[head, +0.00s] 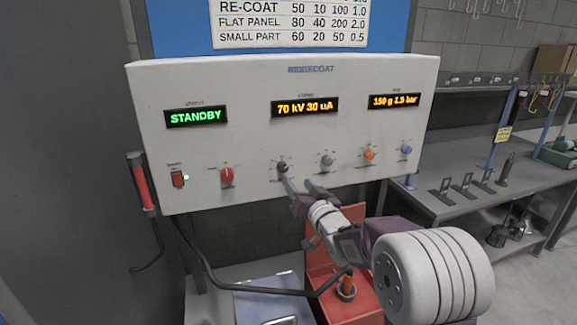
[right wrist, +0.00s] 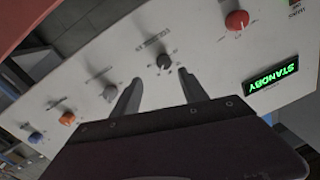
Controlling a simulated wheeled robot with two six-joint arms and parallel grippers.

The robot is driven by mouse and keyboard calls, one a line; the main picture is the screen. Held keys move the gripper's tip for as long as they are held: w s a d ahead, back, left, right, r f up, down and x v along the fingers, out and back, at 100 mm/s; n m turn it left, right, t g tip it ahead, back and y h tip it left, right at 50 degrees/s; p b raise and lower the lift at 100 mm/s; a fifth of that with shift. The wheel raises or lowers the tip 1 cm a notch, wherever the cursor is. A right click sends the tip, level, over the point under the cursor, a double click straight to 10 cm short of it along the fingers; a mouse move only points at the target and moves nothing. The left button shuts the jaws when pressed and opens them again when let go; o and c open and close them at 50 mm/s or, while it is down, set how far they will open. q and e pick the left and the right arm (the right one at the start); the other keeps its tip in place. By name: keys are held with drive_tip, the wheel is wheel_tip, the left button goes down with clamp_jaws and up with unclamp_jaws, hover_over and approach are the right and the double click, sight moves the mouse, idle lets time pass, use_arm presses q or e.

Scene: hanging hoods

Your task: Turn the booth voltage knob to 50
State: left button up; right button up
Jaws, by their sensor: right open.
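The booth control panel (head: 240,100) is white, and its middle display (head: 305,107) reads "70 kV 30 uA". Below that display sit a black knob (head: 282,167) and a grey knob (head: 327,160); their small labels are too blurred to read. My right gripper (head: 297,184) is open in front of the panel, just below and right of the black knob. In the right wrist view the black knob (right wrist: 163,61) lies just beyond the two fingertips (right wrist: 158,78), roughly between them, with nothing gripped. The grey knob (right wrist: 109,92) is outside the fingers. My left gripper is not in view.
A red knob (head: 227,177) and a red switch (head: 178,179) are on the left; an orange knob (head: 369,153) and a blue knob (head: 406,149) on the right. A green display (head: 196,117) reads "STANDBY". A settings chart (head: 292,22) hangs above. A grey bench (head: 450,195) stands right.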

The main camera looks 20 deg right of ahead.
sight(284, 168)
drive_tip(key=w+p, duration=0.1)
drive_tip(key=w, duration=0.1)
drive_tip(key=w+p, duration=0.1)
drive_tip(key=w, duration=0.2)
drive_tip(key=w+a, duration=0.1)
drive_tip(key=w, duration=0.1)
drive_tip(key=shift+w+r+p, duration=0.15)
drive_tip(key=shift+w+p, duration=0.25)
drive_tip(key=shift+w+a, duration=0.15)
drive_tip(key=shift+w, duration=0.1)
drive_tip(key=shift+a+r, duration=0.15)
drive_tip(key=shift+a, duration=0.05)
drive_tip(key=shift+w+d, duration=0.1)
drive_tip(key=shift+d, duration=0.05)
drive_tip(key=shift+c, duration=0.9)
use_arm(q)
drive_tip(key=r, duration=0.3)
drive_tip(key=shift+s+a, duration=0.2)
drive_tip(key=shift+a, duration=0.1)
use_arm(e)
clamp_jaws()
